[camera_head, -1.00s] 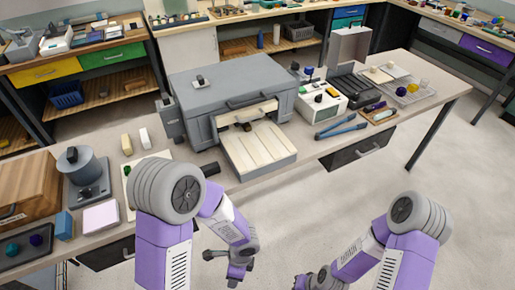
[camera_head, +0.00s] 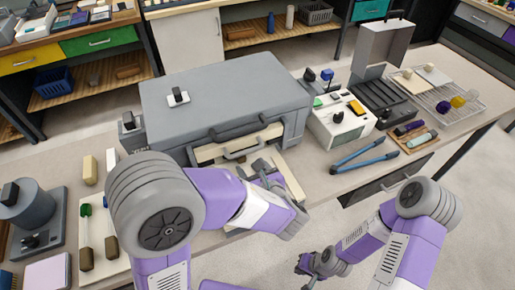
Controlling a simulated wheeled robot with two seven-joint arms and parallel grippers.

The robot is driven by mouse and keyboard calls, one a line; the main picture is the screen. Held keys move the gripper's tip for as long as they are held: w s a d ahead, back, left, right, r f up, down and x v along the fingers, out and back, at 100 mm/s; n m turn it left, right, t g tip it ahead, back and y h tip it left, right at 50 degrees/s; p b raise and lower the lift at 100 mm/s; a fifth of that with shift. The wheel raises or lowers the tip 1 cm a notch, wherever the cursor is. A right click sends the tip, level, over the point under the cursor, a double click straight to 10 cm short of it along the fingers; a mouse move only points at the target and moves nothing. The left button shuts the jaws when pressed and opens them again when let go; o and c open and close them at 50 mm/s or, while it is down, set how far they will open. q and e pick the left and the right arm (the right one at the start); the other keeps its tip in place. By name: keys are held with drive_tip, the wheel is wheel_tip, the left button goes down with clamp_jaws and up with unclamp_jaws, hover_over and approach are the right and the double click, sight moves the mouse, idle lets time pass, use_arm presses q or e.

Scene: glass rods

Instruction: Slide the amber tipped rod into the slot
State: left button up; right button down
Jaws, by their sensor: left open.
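I cannot pick out an amber tipped rod or its slot for certain. A large grey case (camera_head: 225,95) stands on the bench, with a cream open tray (camera_head: 291,178) in its front. My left gripper (camera_head: 262,168) is over this tray, close to the dark handle at the case opening; it is open, and its fingers are small and partly hidden. My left arm covers much of the tray. My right gripper (camera_head: 306,267) hangs low in front of the bench, away from objects; its finger gap is unclear.
Blue-handled pliers (camera_head: 364,157), a white device (camera_head: 342,122) and a wire rack (camera_head: 445,112) with coloured balls lie right of the case. The floor at lower right is clear.

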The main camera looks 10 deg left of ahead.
sight(242, 158)
use_arm(q)
drive_tip(key=shift+s+r, duration=0.15)
drive_tip(key=shift+s, duration=0.3)
drive_tip(key=shift+b+x, duration=1)
drive_tip(key=shift+x, duration=2.9)
use_arm(e)
drive_tip(key=shift+s+f, duration=0.3)
drive_tip(key=shift+f, duration=0.6)
use_arm(q)
drive_tip(key=shift+c, duration=0.4)
